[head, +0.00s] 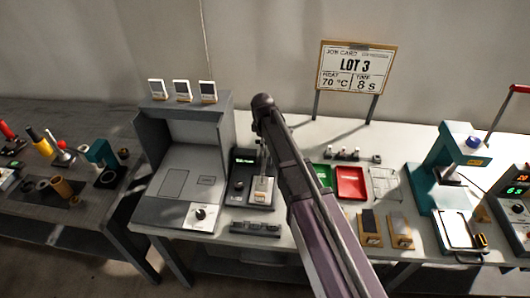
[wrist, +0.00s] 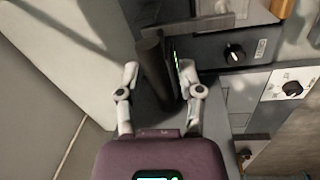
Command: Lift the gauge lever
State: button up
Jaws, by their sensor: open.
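The gauge (head: 238,188) is a dark instrument with a small green display, standing on the white bench left of my arm in the head view. A pale block (head: 262,190) sits at its front right. In the wrist view the gauge's green-lit face (wrist: 174,58) shows edge-on. My gripper (wrist: 158,84) is open, its two pale fingers apart on either side of a dark upright cylinder (wrist: 152,62). I cannot tell whether this cylinder is the lever, or whether either finger touches it. My arm hides part of the gauge's right side in the head view.
A grey cabinet with a knob (head: 200,213) stands close left of the gauge. Green and red trays (head: 350,183) lie to the right, and a teal press (head: 440,170) further right. A job card sign (head: 356,68) stands behind. A small dark rack (head: 255,228) lies in front.

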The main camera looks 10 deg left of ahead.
aim_at(265, 154)
jog(key=shift+w+f+b, duration=0.15)
jog(key=shift+f+b, duration=1.1)
jog(key=shift+f, duration=0.3)
grip_shut()
